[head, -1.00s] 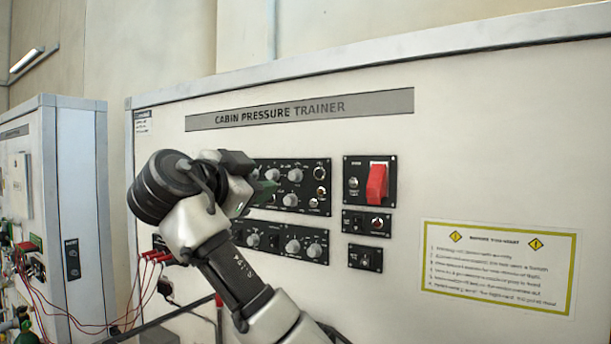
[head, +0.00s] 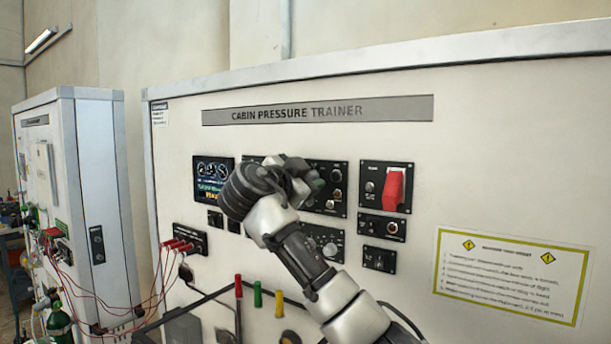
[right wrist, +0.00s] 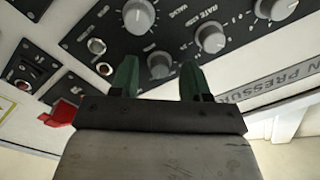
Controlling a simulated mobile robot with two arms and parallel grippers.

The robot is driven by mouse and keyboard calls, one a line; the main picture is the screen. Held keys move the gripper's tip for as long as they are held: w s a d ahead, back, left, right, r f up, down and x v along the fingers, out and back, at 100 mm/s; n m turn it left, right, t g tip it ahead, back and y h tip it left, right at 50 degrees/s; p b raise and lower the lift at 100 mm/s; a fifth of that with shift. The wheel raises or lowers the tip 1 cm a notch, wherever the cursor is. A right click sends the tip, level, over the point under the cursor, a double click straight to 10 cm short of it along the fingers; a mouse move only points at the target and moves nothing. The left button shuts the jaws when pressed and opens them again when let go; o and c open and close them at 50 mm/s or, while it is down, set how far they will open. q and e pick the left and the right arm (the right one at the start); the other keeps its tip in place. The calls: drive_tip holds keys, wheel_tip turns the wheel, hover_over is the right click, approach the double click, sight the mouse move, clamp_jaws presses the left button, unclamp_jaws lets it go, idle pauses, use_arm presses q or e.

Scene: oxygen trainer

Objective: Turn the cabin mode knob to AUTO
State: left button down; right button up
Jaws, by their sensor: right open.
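The black knob panel (head: 338,209) is on the cabin pressure trainer's front, partly hidden behind my right arm. My right gripper (head: 314,187) is in front of it, open. In the right wrist view its two green fingertips (right wrist: 158,82) point at the panel, apart, with nothing gripped. A dark knob (right wrist: 159,64) shows just beyond and between them. Grey knobs also show: one above the left finger (right wrist: 138,16), one above the right finger (right wrist: 211,38), and one at upper right (right wrist: 275,8). I cannot read which is the cabin mode knob, or its setting. My left gripper is not in view.
A red switch cover (head: 394,187) is right of the knob panel. A gauge display (head: 212,176) is to the left. Red cables (head: 160,265) hang at lower left. Red, green and yellow handles (head: 258,295) stand below. A warning placard (head: 510,275) is at right.

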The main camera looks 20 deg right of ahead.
drive_tip(key=c, duration=0.3)
clamp_jaws()
drive_tip(key=shift+w+n+g+b, duration=0.15)
drive_tip(key=shift+n+b, duration=0.7)
drive_tip(key=shift+n, duration=3.95)
drive_tip(key=shift+s+n+g+b, duration=0.2)
drive_tip(key=shift+n+b, duration=0.65)
drive_tip(key=shift+n, duration=3.95)
